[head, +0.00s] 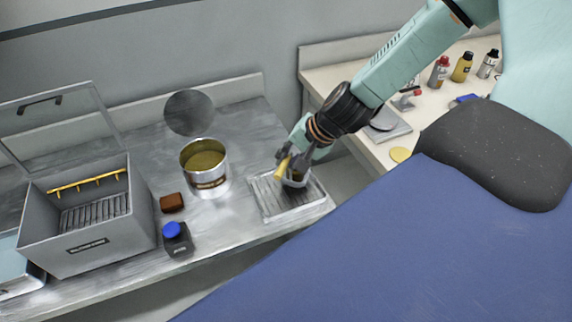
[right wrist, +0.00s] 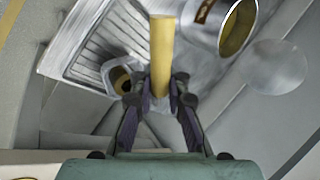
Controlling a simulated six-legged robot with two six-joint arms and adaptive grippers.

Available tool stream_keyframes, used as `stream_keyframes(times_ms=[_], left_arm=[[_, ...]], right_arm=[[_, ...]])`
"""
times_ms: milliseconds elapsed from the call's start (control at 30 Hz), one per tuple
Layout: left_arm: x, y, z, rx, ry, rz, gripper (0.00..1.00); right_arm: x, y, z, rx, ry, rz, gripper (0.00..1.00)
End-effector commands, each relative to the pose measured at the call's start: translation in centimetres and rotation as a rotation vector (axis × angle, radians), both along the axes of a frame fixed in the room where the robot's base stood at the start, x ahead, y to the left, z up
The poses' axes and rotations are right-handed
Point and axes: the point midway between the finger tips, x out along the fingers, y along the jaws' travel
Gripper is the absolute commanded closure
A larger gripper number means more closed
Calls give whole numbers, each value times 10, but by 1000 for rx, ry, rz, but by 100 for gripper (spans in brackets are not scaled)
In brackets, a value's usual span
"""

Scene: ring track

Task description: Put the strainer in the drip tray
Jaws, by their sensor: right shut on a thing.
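My right gripper (head: 291,163) is shut on the yellow handle of the strainer (head: 283,168). I cannot tell whether the bowl touches the tray. In the right wrist view, the handle (right wrist: 162,52) stands between the fingertips (right wrist: 162,88), and the bowl (right wrist: 121,77) lies to its left against the ribbed tray (right wrist: 90,48). My left gripper is out of view.
An open can (head: 205,180) stands left of the tray. A brown block (head: 172,203), a dark bottle with a blue cap (head: 177,240) and an open grey bin (head: 100,240) are farther left. Several bottles stand on the pale counter (head: 345,75) at right.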

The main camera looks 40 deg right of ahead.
Motion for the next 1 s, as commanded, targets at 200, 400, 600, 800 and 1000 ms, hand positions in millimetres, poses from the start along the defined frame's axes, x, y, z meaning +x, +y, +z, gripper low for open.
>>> stream_keyframes(times_ms=[200, 400, 600, 800, 1000], left_arm=[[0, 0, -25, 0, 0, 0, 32], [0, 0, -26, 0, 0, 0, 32], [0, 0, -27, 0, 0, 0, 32], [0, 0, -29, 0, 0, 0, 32], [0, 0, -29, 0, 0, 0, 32]], right_arm=[[1, -1, -25, -2, -1, 0, 100], [1, -1, -27, -2, -1, 1, 100], [1, -1, -27, -1, -2, 0, 100], [0, 0, -30, 0, 1, -1, 81], [0, 0, -30, 0, 1, -1, 64]])
